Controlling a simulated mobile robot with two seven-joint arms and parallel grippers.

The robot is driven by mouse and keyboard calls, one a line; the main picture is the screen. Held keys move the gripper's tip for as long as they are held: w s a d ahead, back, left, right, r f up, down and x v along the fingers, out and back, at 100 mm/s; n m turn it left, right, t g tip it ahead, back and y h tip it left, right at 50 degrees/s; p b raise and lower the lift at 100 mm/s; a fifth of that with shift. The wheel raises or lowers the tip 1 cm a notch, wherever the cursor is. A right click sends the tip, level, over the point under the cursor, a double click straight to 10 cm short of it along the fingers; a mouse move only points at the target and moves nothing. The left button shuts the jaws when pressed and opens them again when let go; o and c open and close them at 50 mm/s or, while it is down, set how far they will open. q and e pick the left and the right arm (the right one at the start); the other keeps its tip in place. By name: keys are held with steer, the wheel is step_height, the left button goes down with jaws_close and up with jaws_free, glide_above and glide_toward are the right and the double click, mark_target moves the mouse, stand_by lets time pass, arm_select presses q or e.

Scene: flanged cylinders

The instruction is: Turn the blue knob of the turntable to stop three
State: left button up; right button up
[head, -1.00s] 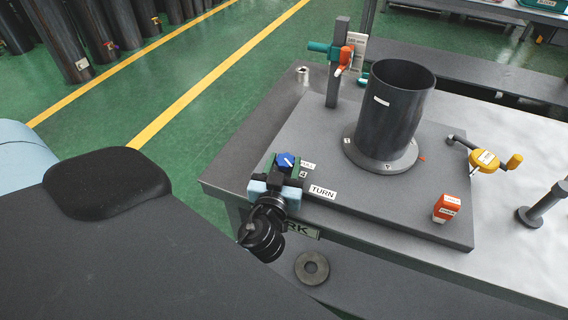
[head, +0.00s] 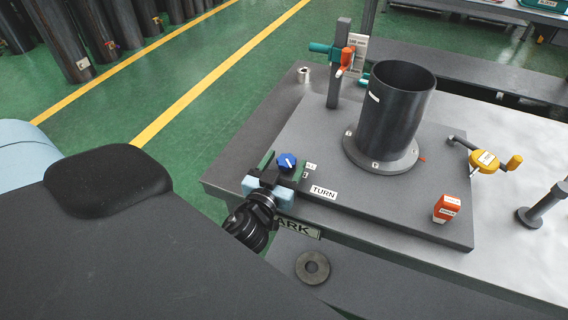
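The blue knob (head: 287,161) sits at the front left of the grey turntable plate (head: 330,150), with a white pointer line on its top. Small stop labels (head: 310,167) and a TURN label (head: 323,192) are beside it; the stop numbers are too small to read surely. A dark flanged cylinder (head: 397,110) stands upright on the turntable. My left gripper (head: 285,168) is open, its fingers on the left and right of the knob, apart from it. The gripper body covers the plate's edge below the knob. My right gripper is not in view.
An orange block (head: 446,209) and a yellow crank handle (head: 485,160) are to the right. A grey post (head: 338,65) with a teal and orange clamp stands behind. A flat washer (head: 312,267) lies in front, lower down. A small metal ring (head: 303,74) is at the back left.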

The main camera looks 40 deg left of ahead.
arm_select(q)
steer(key=shift+s, duration=0.1)
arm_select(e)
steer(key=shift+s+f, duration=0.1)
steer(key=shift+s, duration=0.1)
arm_select(q)
steer(key=shift+s+d+f, duration=0.1)
steer(key=shift+s+d, duration=0.05)
steer(key=shift+s, duration=0.2)
steer(key=b+v, duration=0.1)
steer(key=v, duration=0.5)
steer(key=shift+f+b, duration=0.1)
steer(key=shift+b, duration=0.3)
steer(key=shift+s, duration=0.5)
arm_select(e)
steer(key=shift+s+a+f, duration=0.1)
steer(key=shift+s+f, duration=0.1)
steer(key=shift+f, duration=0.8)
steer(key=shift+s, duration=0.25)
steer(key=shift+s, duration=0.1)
